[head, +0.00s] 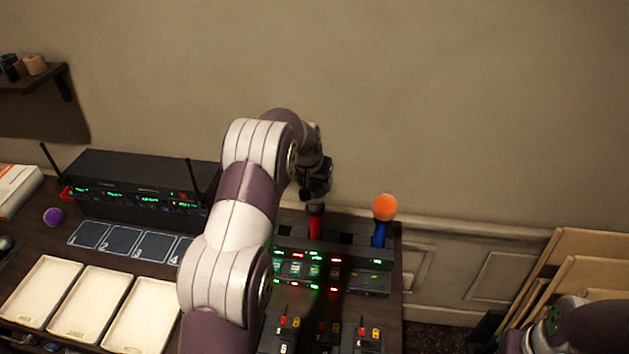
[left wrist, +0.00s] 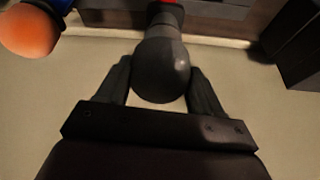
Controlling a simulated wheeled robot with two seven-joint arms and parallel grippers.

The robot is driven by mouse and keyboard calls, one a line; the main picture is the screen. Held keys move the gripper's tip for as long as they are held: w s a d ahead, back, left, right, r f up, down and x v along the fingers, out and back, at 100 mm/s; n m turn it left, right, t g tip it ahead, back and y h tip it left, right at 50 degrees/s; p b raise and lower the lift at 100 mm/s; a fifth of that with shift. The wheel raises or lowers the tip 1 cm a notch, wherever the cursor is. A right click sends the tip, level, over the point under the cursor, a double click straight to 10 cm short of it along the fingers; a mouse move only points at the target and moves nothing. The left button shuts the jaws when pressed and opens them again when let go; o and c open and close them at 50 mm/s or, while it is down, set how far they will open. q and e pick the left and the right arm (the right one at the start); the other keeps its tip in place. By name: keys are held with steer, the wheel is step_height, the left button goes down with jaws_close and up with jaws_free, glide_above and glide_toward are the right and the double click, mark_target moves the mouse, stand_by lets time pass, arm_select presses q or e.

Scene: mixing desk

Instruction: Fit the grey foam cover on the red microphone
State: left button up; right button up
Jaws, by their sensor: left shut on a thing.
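The red microphone (head: 316,226) stands upright in the charging dock, partly behind my left arm. In the left wrist view a bit of its red body (left wrist: 169,3) shows at the top edge. The grey foam cover (left wrist: 162,72) is a dark round ball in line with the microphone's dark upper end (left wrist: 165,25), and the two look in contact. I cannot tell how far the cover is seated. My left gripper (head: 316,192) is above the microphone, its fingers (left wrist: 160,68) shut on the cover from both sides. My right gripper is out of view.
A blue microphone (head: 380,235) with an orange foam cover (head: 384,207) stands close to the right. A purple foam ball (head: 53,217) lies at the left near the black receiver box (head: 140,173) with antennas. Pale trays (head: 86,303) line the front left. The wall is behind the dock.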

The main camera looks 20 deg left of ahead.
mark_target(315, 195)
arm_select(q)
steer(key=shift+f+b, duration=1.6)
steer(key=shift+f, duration=0.8)
steer(key=o, duration=1.2)
steer(key=shift+c, duration=0.2)
steer(key=shift+o, duration=0.4)
steer(key=shift+r, duration=0.15)
steer(key=shift+r+p, duration=2.3)
steer(key=shift+r, duration=1.1)
